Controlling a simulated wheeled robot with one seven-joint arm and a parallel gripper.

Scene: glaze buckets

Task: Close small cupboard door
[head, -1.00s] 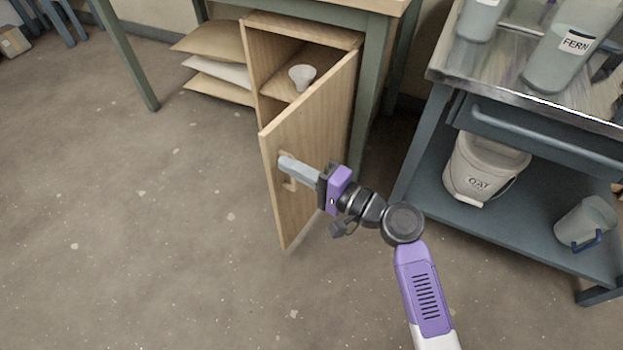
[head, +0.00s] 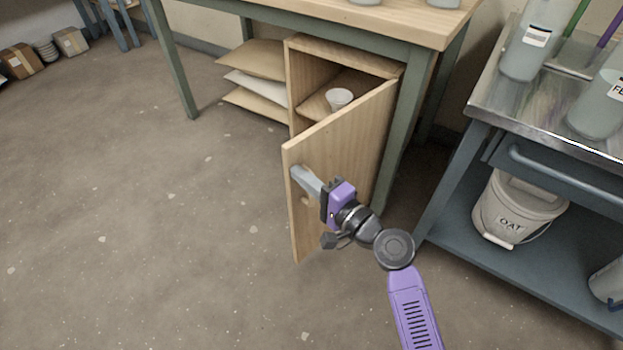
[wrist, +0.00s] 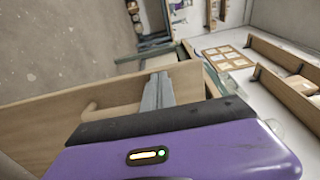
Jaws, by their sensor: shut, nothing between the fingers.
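The small wooden cupboard (head: 345,48) stands under a workbench, and its door (head: 350,145) is swung open toward me. A white cup (head: 338,99) sits on a shelf inside. My gripper (head: 297,172) is shut and empty, with its fingertips at the outer face of the door near its free edge, just above the handle (head: 306,199). In the wrist view the shut fingers (wrist: 158,85) lie against or very close to the door (wrist: 60,125); I cannot tell if they touch. The handle (wrist: 90,108) is left of the fingers there.
The green-legged workbench (head: 430,25) stands over the cupboard, with stacked sacks (head: 255,88) to its left. A metal cart (head: 545,130) with an OAT bucket (head: 515,210) stands at the right.

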